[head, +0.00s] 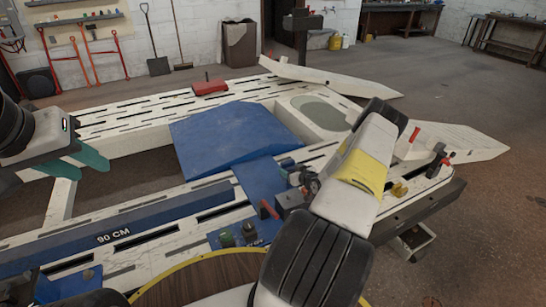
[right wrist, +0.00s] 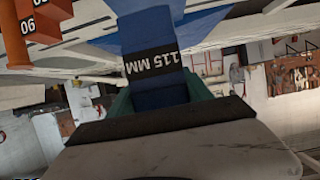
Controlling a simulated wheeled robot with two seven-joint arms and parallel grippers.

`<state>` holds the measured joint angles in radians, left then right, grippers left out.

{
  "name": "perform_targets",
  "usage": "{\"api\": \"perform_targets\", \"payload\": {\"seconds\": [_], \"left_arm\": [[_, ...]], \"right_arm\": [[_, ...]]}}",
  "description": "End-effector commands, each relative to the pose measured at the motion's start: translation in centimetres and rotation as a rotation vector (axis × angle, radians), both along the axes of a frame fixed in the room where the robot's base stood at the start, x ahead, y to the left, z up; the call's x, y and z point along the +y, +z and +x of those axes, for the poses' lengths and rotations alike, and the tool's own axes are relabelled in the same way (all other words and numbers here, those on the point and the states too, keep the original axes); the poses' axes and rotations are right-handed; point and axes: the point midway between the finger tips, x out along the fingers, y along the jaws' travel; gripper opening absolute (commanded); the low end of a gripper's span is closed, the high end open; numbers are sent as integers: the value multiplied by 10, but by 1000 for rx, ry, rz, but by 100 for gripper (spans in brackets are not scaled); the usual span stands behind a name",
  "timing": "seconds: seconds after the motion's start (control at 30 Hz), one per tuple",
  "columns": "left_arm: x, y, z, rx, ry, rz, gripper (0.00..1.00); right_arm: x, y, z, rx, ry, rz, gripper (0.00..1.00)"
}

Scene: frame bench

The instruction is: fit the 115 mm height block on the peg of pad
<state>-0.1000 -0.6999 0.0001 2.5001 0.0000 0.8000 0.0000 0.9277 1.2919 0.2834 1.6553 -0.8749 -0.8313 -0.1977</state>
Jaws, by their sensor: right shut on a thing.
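In the right wrist view, a blue block (right wrist: 155,94) with a black band reading "115 MM" upside down sits between the teal fingers of my right gripper (right wrist: 160,88), which is shut on it. In the head view my right arm (head: 345,195) reaches over the bench, but its gripper and the block cannot be made out there. My left gripper (head: 80,162) is at the left, its teal fingers apart and empty above the bench. I cannot clearly make out the pad or its peg in either view.
The white slotted bench (head: 130,238) carries a large blue sloped panel (head: 225,135), a blue "90 CM" strip (head: 140,227) and a red piece (head: 209,87). A small blue tray (head: 228,239) holds small parts. An orange numbered piece (right wrist: 28,55) shows in the right wrist view.

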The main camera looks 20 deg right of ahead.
Motion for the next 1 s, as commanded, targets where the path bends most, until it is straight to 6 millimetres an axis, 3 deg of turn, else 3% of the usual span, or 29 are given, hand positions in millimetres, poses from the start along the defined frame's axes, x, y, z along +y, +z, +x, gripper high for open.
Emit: {"api": "perform_targets", "payload": {"seconds": [0.37, 1.0], "left_arm": [[0, 0, 0, 0, 0, 0, 36], [0, 0, 0, 0, 0, 0, 36]], "right_arm": [[0, 1, 0, -5, 0, -2, 0], [0, -47, 1, -6, -1, -2, 0]]}}
